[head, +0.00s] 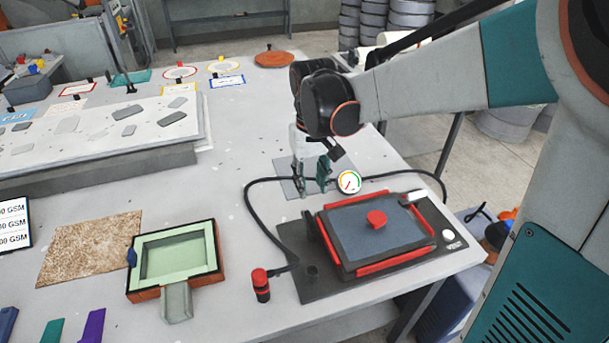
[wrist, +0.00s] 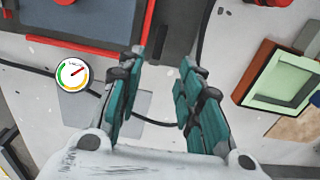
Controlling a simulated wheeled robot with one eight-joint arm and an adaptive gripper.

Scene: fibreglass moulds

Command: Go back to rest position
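My gripper (head: 311,178) hangs above the table (head: 235,235), behind the red-edged mould unit and close to the round gauge (head: 349,181) in the head view. In the wrist view my gripper (wrist: 160,85) has its two teal-padded fingers spread apart, with only table, a black hose and part of a dark base visible between them. It holds nothing. The gauge also shows in the wrist view (wrist: 73,74), left of the fingers. My arm reaches in from the right side of the head view.
A dark mould unit (head: 352,242) with red edges and a red knob (head: 376,219) stands at the right. A black hose (head: 262,225) loops around it to a red-capped valve (head: 260,284). A green-lined mould (head: 150,241) and a brown mat (head: 88,248) lie left. A raised panel (head: 102,150) stands behind.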

